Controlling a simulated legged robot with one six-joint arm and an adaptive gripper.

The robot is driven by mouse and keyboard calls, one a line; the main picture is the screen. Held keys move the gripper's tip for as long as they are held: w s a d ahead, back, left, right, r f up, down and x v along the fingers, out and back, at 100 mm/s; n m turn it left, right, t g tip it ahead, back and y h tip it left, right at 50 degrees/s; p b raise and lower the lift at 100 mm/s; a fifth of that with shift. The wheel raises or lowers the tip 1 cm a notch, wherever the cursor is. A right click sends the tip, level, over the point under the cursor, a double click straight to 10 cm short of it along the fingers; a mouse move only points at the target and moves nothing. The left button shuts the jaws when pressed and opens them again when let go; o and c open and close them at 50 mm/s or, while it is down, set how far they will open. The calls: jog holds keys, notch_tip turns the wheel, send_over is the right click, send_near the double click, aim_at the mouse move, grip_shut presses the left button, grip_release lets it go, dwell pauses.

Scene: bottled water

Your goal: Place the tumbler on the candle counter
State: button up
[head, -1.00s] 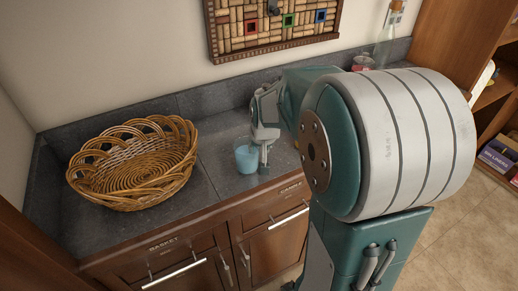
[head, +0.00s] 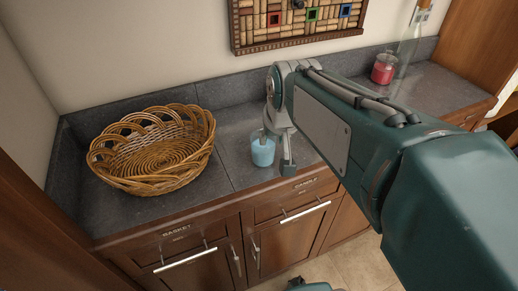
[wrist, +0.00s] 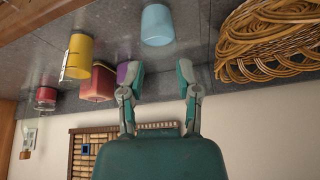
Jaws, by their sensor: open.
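The light-blue tumbler (head: 263,152) stands upright on the dark stone counter (head: 222,120), just right of a seam, above the drawer labelled CANDLE. My gripper (head: 277,150) is open, close by the tumbler's right side in the head view, with one finger overlapping its rim. The wrist view is upside down; there the tumbler (wrist: 156,25) shows past the open fingertips (wrist: 158,78), with a gap between it and them. Nothing is held. A red candle jar (head: 384,69) stands at the back right of the counter.
A wicker basket (head: 158,152) sits left of the seam, above the BASKET label. In the wrist view, a yellow cup (wrist: 77,56), a red object (wrist: 98,82) and a purple one (wrist: 124,71) stand on the counter. A glass bottle (head: 409,45) is by the wall.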

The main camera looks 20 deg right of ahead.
jog(key=s+a+n, duration=0.1)
jog(key=s+a, duration=0.2)
jog(key=s, duration=0.2)
jog(key=s+a+f+n, duration=0.1)
jog(key=s+a+n, duration=0.1)
jog(key=s, duration=0.3)
jog(key=shift+s+a+f+t+y, duration=0.2)
jog(key=shift+s+a+t+y, duration=0.15)
jog(key=shift+a, duration=0.3)
dwell(2.4)
